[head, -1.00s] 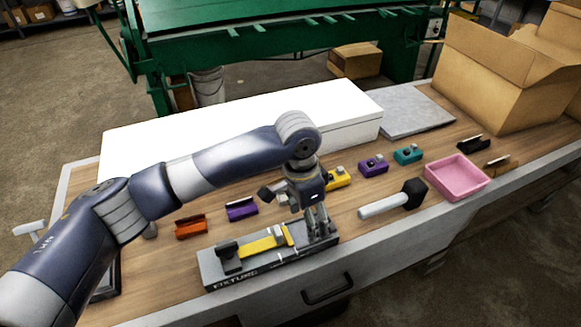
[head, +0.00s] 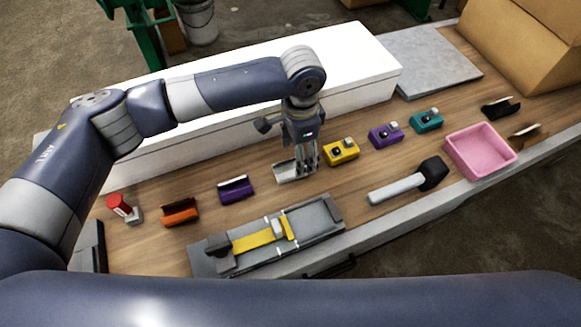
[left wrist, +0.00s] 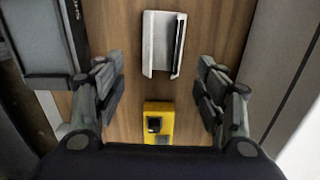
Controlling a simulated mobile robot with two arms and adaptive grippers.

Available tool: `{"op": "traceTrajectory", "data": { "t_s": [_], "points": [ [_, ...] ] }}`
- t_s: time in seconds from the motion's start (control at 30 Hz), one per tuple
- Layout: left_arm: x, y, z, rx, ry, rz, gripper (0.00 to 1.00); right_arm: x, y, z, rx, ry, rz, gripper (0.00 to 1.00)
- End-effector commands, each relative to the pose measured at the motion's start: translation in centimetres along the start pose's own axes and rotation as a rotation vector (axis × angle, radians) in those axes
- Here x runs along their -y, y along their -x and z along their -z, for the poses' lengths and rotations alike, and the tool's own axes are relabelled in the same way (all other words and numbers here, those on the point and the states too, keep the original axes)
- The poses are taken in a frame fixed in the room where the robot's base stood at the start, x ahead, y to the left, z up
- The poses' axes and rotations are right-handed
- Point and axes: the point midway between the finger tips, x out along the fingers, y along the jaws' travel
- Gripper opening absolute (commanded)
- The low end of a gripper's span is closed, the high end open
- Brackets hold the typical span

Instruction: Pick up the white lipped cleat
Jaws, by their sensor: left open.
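The white lipped cleat (head: 284,173) lies on the wooden bench top, between the purple cleat and the yellow block, partly hidden by my left gripper in the head view. The left wrist view shows it whole (left wrist: 156,45), a white channel with a dark slot along its right side. My left gripper (head: 309,168) points down at the cleat's right end. In the left wrist view its fingers (left wrist: 158,82) are spread apart with only bench between them, and the cleat lies ahead of them, untouched. My right gripper is out of view.
A fixture (head: 320,219) holding a yellow strip lies in front. The yellow block (head: 341,151), purple cleat (head: 237,190) and orange cleat (head: 180,213) are neighbours. A mallet (head: 398,188) and pink tray (head: 481,151) are to the right. A long white box (head: 350,62) stands behind.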

Motion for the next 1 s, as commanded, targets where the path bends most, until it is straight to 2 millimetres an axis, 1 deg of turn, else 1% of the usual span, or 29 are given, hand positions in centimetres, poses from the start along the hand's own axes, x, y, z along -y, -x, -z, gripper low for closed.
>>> {"op": "traceTrajectory", "data": {
  "t_s": [0.03, 0.2, 0.27, 0.4, 0.63, 0.83, 0.87, 1.0],
  "points": [
    [0.0, -0.4, -0.2, 0.003, 0.001, -0.001, 0.65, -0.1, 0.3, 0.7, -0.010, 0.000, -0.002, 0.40],
    [0.1, -2.8, -1.0, 0.005, 0.003, -0.001, 0.65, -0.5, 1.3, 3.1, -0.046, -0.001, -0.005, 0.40],
    [0.1, -3.8, -0.8, 0.004, 0.002, -0.002, 0.65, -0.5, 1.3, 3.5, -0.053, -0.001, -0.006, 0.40],
    [0.1, -5.0, -0.8, 0.003, 0.000, -0.001, 0.65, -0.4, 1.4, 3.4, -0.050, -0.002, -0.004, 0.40],
    [0.1, -5.1, -0.8, 0.001, 0.000, 0.000, 0.65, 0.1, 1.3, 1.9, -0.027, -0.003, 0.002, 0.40],
    [0.1, -5.1, -0.8, 0.001, 0.000, 0.000, 0.20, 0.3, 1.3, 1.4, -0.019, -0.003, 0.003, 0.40],
    [0.1, -5.1, -0.8, 0.002, 0.000, 0.000, 0.18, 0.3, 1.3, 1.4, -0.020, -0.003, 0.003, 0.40],
    [0.1, -5.1, -0.8, 0.001, 0.000, 0.000, 0.18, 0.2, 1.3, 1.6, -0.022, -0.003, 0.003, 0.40]
  ]
}}
